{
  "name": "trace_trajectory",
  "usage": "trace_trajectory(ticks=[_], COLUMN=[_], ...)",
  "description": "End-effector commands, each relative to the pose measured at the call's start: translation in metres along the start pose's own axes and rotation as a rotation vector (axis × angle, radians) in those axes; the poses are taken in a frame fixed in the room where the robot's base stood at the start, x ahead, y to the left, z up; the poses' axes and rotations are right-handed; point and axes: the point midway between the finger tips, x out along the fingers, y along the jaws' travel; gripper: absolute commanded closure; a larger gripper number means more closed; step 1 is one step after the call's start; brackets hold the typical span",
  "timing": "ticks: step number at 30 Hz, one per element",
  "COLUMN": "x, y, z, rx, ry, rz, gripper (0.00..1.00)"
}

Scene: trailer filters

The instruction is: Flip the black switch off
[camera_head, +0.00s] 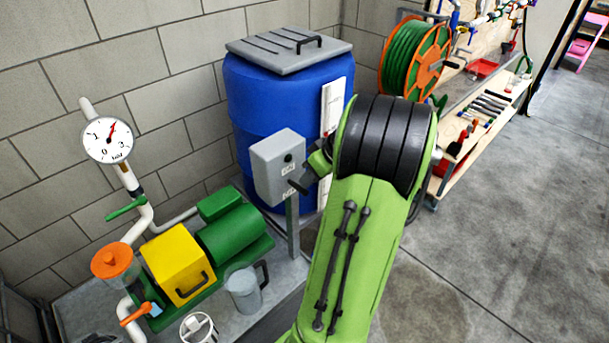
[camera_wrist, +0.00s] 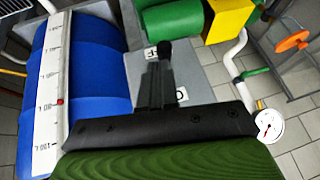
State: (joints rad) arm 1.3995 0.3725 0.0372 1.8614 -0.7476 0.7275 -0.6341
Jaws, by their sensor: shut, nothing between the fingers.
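The grey switch box (camera_head: 278,168) stands on a post in front of the blue barrel in the head view. Its round black switch (camera_head: 288,158) sits on its face, with small white labels above and below. My gripper (camera_head: 297,184) is shut and empty at the box's lower right, just below the switch. In the wrist view, the grey box (camera_wrist: 205,75) has white labels, partly hidden. The dark switch knob (camera_wrist: 166,47) shows just beyond the tips of my closed fingers (camera_wrist: 155,80). I cannot tell whether the fingers touch it.
The blue barrel (camera_head: 262,110) with a grey lid stands close behind the box. A green and yellow pump (camera_head: 180,265), a pressure gauge (camera_head: 108,139) and a grey jug (camera_head: 243,290) are at the left. A hose reel (camera_head: 412,58) and workbench are at the right. Open floor lies right.

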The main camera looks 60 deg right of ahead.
Motion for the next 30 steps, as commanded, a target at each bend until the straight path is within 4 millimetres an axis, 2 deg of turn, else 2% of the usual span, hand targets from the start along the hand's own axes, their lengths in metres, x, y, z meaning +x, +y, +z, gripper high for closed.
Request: trace_trajectory(ticks=[1,7,24,30], x=[0.007,0.012,-0.007,-0.007], y=[0.002,0.003,-0.002,-0.002], z=[0.007,0.016,0.003,0.003], rx=[-0.003,-0.034,-0.037,-0.037], ry=[0.038,0.188,0.177,0.176], rz=[0.001,0.001,-0.001,-0.001], gripper=[1.00,1.00,1.00,1.00])
